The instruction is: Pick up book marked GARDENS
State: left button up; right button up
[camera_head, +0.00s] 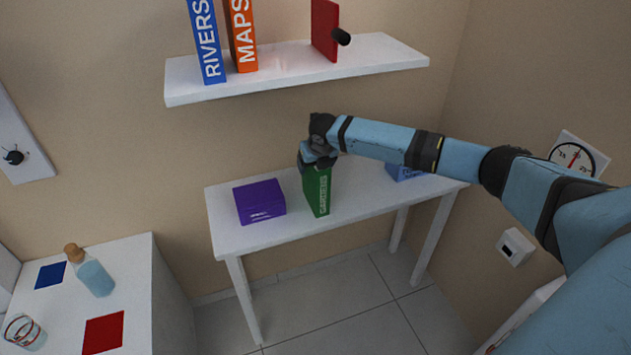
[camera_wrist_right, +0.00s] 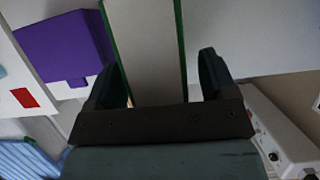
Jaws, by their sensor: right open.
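The green book marked GARDENS (camera_head: 318,194) stands upright on the white table, its spine toward me. My right gripper (camera_head: 316,160) is at the top of the book, seen from above and behind my wrist. In the right wrist view, the open fingers of my right gripper (camera_wrist_right: 165,82) lie to either side of the book (camera_wrist_right: 147,45), whose pale page block and green cover edges show between them. The fingertips appear apart from the covers. My left gripper is not in view.
A purple box (camera_head: 260,201) is left of the book on the table (camera_head: 290,225); a blue box (camera_head: 405,172) is to the right, partly behind my arm. The shelf (camera_head: 300,75) above holds books marked RIVERS (camera_head: 207,40) and MAPS (camera_head: 241,35).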

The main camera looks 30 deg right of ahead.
jog(key=shift+f, duration=0.1)
jog(key=shift+c, duration=0.6)
grip_shut()
